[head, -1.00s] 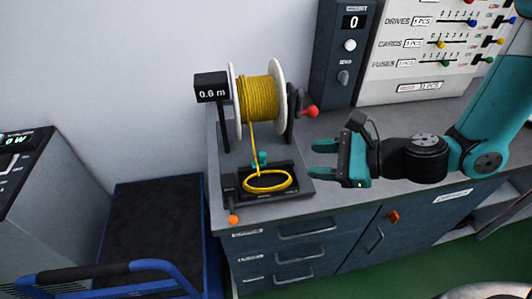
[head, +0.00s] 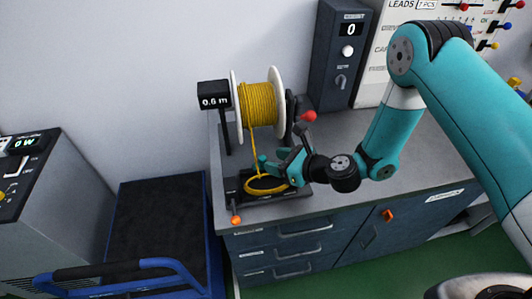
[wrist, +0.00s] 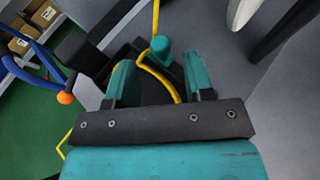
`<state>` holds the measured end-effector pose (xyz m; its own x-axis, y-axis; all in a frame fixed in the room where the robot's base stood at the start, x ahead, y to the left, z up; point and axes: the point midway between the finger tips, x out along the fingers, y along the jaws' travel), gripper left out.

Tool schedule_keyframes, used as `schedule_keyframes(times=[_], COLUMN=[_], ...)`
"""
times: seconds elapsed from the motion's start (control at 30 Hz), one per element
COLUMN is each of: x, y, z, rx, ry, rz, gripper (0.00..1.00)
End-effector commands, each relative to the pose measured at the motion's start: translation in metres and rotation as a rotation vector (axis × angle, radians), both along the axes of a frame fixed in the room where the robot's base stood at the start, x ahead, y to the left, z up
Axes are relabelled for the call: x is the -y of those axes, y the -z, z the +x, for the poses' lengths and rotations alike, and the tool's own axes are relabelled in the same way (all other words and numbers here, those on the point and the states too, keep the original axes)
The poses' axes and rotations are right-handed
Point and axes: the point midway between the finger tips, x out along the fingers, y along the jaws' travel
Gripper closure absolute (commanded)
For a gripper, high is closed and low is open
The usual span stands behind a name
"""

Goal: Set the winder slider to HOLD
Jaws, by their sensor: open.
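The winder carries a white-flanged reel of yellow cord (head: 257,104) above a dark base, with a display reading 0.6 m (head: 214,101). A teal knob (wrist: 161,46) stands on the base by the yellow cord; I cannot tell for certain that it is the slider, and no HOLD mark is legible. My gripper (head: 279,166) is open and low over the base, to the right of the cord loop (head: 255,187). In the wrist view the fingers of my gripper (wrist: 158,72) straddle the line to the teal knob, which shows just past their tips; contact cannot be told.
An orange ball knob (head: 236,220) is at the base's front left, and a red knob (head: 309,116) is right of the reel. A dark panel reading 0 (head: 340,60) stands behind. A blue-framed cart (head: 150,220) is at the left. The bench (head: 410,160) is clear to the right.

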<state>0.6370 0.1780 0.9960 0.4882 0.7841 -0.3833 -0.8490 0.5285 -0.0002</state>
Motion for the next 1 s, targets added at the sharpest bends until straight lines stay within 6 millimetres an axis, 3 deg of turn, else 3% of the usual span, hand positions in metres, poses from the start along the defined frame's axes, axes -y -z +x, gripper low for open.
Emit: schedule_keyframes(times=[0.23,0.63,0.87,1.0], x=[-0.027,-0.032,-0.032,-0.032], y=[0.012,0.016,0.016,0.016], z=[0.016,0.020,0.020,0.020], rx=[0.001,0.000,0.001,0.001], ry=[-0.001,0.000,0.000,0.000], rz=[0.001,0.001,0.001,0.001], gripper=[0.52,0.52,1.00,1.00])
